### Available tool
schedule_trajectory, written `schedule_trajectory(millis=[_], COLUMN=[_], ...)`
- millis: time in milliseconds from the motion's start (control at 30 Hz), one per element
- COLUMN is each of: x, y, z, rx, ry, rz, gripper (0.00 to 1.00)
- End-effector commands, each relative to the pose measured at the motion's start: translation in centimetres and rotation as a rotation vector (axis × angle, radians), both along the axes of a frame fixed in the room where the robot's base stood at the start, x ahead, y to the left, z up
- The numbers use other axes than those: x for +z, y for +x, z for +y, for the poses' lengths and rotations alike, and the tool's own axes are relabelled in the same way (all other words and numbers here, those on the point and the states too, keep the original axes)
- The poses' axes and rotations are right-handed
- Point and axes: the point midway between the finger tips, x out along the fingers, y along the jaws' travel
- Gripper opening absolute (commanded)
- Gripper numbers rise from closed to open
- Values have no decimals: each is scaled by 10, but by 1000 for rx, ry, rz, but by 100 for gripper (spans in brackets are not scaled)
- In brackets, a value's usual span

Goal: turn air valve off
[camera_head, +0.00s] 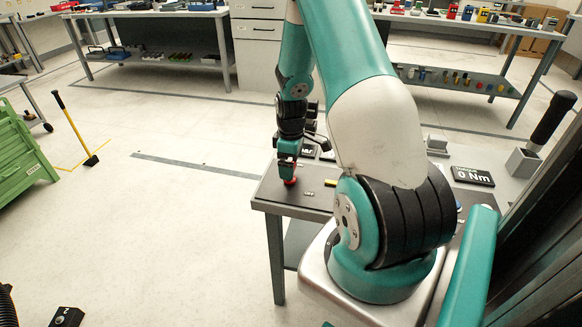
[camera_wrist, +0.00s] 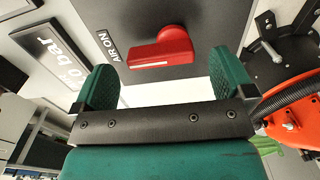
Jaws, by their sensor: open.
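The air valve has a red handle (camera_wrist: 163,50) on a dark grey plate. In the wrist view its round hub is at the upper right and its lever points to the left. The label "AIR ON" (camera_wrist: 109,46) is beside the lever's end. My gripper (camera_wrist: 161,66) is open, with one green finger on each side of the handle in the picture. Whether a finger touches the handle cannot be told. In the head view my gripper (camera_head: 288,157) points down at the table corner, with the red handle (camera_head: 290,181) directly under it.
A bar display (camera_wrist: 60,54) is left of the valve in the wrist view. A red and black device (camera_wrist: 288,80) with a hose stands close on the right. In the head view a dark table (camera_head: 275,196) bears the valve, and a "0 Nm" display (camera_head: 472,176) stands farther right.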

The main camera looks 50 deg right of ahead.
Motion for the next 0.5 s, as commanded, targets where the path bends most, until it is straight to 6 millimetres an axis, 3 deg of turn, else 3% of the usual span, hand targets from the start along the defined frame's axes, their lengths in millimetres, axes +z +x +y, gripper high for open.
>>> schedule_trajectory(millis=[200,500], x=[-20,-22], y=[0,0], z=[0,0], rx=[0,0], ry=[1,0], rz=[0,0], gripper=[100,100])
